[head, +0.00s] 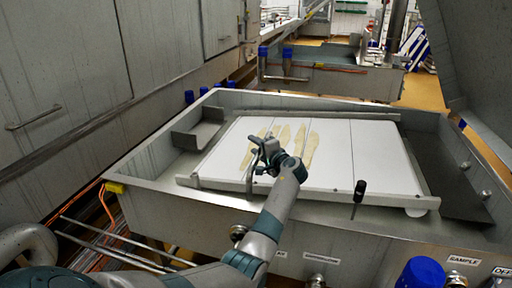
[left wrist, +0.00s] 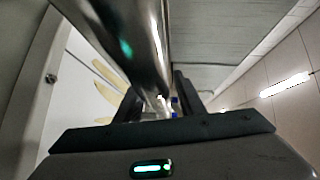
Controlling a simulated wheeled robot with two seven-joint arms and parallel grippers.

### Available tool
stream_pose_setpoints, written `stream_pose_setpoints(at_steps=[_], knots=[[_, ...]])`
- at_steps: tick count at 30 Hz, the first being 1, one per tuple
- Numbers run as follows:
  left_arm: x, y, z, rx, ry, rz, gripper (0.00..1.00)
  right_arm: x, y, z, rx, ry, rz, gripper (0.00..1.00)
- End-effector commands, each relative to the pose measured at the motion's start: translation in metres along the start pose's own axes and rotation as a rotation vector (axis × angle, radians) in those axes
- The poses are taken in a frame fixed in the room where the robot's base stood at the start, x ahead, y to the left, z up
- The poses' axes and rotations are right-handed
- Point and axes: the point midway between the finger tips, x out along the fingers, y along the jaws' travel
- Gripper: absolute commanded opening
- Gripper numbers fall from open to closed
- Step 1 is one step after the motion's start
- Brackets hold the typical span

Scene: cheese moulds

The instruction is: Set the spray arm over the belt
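The white belt (head: 375,160) lies in a steel trough, with pale yellow pieces (head: 309,150) on it. A thin metal tube, likely the spray arm (head: 249,182), stands at the belt's near edge, left of centre. My left gripper (head: 262,155) is at the top of this tube, above the belt. In the left wrist view the shiny tube (left wrist: 140,45) runs down between my two dark fingers (left wrist: 158,98). Whether they clamp it or only surround it is unclear. My right gripper is not in view.
The steel trough (head: 150,205) has raised walls around the belt. A black-knobbed lever (head: 359,190) stands at the near edge. A blue knob (head: 421,273) is on the front. Grey cabinets (head: 60,75) stand close on the left, and a steel panel (head: 470,60) rises at right.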

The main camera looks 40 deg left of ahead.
Motion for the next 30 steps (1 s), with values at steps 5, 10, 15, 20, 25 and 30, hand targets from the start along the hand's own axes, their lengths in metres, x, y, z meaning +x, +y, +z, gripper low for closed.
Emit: stream_pose_setpoints(at_steps=[5, 10, 15, 20, 25, 30], knots=[[-0.001, 0.000, -0.001, 0.000, 0.002, 0.000, 0.36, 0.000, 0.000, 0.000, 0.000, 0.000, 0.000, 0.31], [-0.007, 0.000, -0.002, -0.001, 0.003, 0.000, 0.36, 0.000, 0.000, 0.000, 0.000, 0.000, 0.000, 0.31], [-0.026, 0.001, -0.002, -0.001, 0.004, 0.001, 0.36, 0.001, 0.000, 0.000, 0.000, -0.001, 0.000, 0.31], [-0.053, 0.001, -0.002, -0.001, 0.004, 0.000, 0.36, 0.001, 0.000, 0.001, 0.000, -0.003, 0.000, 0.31], [-0.087, 0.001, -0.001, -0.001, 0.004, 0.002, 0.36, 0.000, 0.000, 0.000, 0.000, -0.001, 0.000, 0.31], [-0.122, 0.001, 0.000, -0.002, 0.003, 0.002, 0.36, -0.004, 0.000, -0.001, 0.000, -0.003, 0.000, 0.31]])
